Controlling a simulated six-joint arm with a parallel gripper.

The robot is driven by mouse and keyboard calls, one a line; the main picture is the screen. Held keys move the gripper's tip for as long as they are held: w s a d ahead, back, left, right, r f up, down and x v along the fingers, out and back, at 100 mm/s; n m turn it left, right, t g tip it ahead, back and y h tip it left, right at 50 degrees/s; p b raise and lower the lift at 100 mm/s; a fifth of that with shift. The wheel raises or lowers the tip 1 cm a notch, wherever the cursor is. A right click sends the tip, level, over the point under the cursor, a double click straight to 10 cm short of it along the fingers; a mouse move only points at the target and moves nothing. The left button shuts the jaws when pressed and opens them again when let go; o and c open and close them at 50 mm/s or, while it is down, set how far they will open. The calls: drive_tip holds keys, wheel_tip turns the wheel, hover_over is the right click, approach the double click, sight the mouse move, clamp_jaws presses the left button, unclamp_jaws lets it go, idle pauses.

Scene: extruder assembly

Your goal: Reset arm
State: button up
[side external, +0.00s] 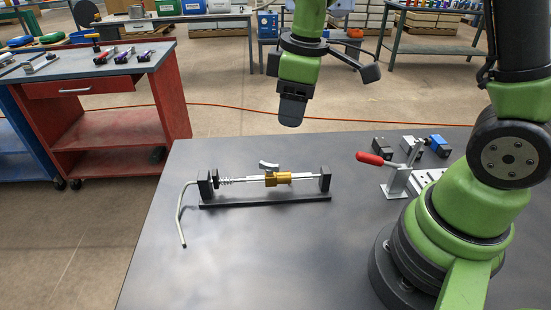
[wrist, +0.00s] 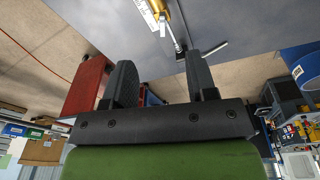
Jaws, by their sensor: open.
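My gripper (side external: 292,108) hangs above the back edge of the grey table, higher than the extruder assembly and apart from it. In the wrist view its two dark fingers (wrist: 160,82) stand wide apart with nothing between them. The extruder assembly (side external: 265,202) sits on the table with a black base and two black end plates. A metal rod with a spring runs between the plates and carries a brass block (side external: 278,179) with a curved grey piece on top. A bent grey crank handle (side external: 181,215) sticks out at its left end. The brass block also shows at the top of the wrist view (wrist: 155,12).
A toggle clamp with a red handle (side external: 372,159) stands at the right of the table, near my base. Small black and blue parts (side external: 437,145) lie behind it. A red cart (side external: 110,125) with tools stands to the left.

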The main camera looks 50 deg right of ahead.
drive_tip(key=s+a+r+m+t+y, duration=0.1)
drive_tip(key=s+r+m+t, duration=0.4)
drive_tip(key=s+r+m, duration=0.5)
drive_tip(key=s+a+r, duration=0.1)
drive_tip(key=s, duration=0.3)
drive_tip(key=shift+a+r+t+y, duration=0.2)
drive_tip(key=shift+a+t+y, duration=0.1)
drive_tip(key=shift+a, duration=0.05)
